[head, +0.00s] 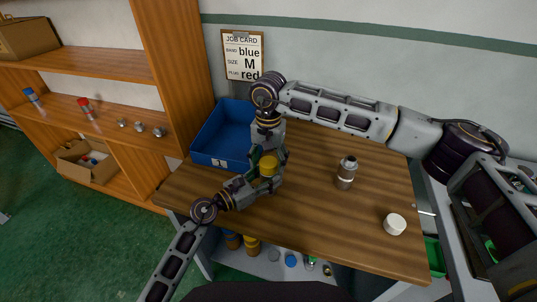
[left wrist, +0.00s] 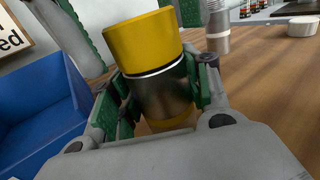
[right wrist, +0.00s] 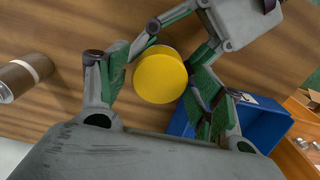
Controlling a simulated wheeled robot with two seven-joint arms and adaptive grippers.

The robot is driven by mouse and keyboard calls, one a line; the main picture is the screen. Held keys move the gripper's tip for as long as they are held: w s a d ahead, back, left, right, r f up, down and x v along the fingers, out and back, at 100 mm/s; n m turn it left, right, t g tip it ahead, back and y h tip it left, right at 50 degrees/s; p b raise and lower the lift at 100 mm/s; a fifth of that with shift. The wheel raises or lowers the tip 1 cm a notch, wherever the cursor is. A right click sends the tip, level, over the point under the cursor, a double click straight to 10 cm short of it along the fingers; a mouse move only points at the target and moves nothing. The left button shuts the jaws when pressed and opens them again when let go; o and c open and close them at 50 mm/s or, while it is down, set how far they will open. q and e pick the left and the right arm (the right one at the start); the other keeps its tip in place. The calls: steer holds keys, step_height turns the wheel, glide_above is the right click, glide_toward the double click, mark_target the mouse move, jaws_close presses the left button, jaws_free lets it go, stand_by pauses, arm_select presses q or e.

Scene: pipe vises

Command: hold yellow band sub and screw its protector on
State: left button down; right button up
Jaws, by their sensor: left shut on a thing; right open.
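The yellow band sub (left wrist: 165,100) is a dark cylinder with yellow low down, held roughly upright above the bench. My left gripper (head: 255,182) is shut on its body. The yellow protector (left wrist: 142,40) sits at the top of the sub, with a thin pale line at its lower edge; I cannot tell how far it is threaded. It also shows in the head view (head: 268,166). My right gripper (right wrist: 160,80) points down from above with open fingers on either side of the protector. In the right wrist view the protector's round top (right wrist: 160,76) hides the sub.
A blue bin (head: 205,158) stands at the bench's back left. A grey sub with a pale band (head: 346,174) stands right of my grippers, and a white cap (head: 395,225) lies near the right edge. A job card (head: 243,55) hangs on the wall. The bench front is clear.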

steer(key=shift+f, duration=0.35)
